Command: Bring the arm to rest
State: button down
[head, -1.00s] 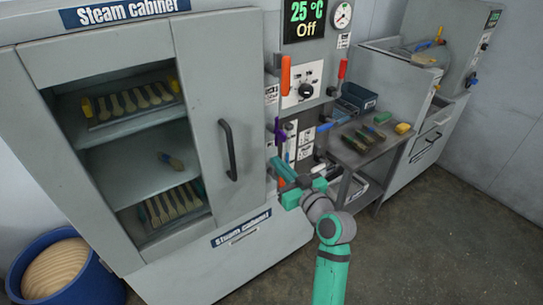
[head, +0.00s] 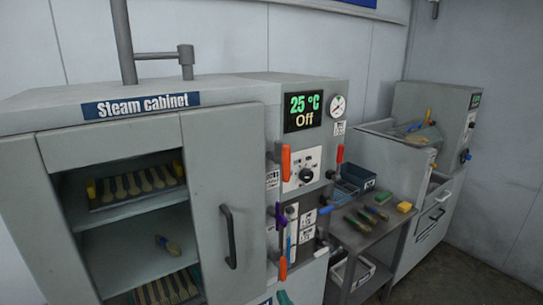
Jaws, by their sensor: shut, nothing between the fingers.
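Only a small teal piece of my gripper (head: 285,298) shows at the bottom edge of the head view, just below the lower orange handle (head: 283,268) on the steam cabinet's control side. It is shut, with nothing seen held at it. The rest of my arm is below the picture, so its pose is hidden.
The steam cabinet (head: 195,130) fills the left, with spoons on its shelves. Its control panel (head: 303,175) reads 25 °C, Off. A grey side table (head: 345,237) with brushes and blocks stands right of it. A grey machine (head: 400,165) stands beyond. Some floor shows at lower right.

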jog(key=s+a+f+m+g+h, duration=0.1)
jog(key=s+a+f+m+h, duration=0.15)
jog(key=s+f, duration=0.6)
jog(key=s+a+f+m+h, duration=0.1)
jog(key=s+f+m+h, duration=0.15)
jog(key=s+f, duration=0.6)
jog(key=s+r+n, duration=0.1)
jog(key=s+r, duration=0.2)
jog(key=s, duration=0.9)
jog(key=s+r+n, duration=0.2)
jog(key=s+r, duration=0.1)
jog(key=s, duration=1)
jog(key=shift+s+n, duration=0.15)
jog(key=shift+n, duration=0.15)
jog(key=shift+h, duration=0.3)
jog(key=shift+s, duration=0.1)
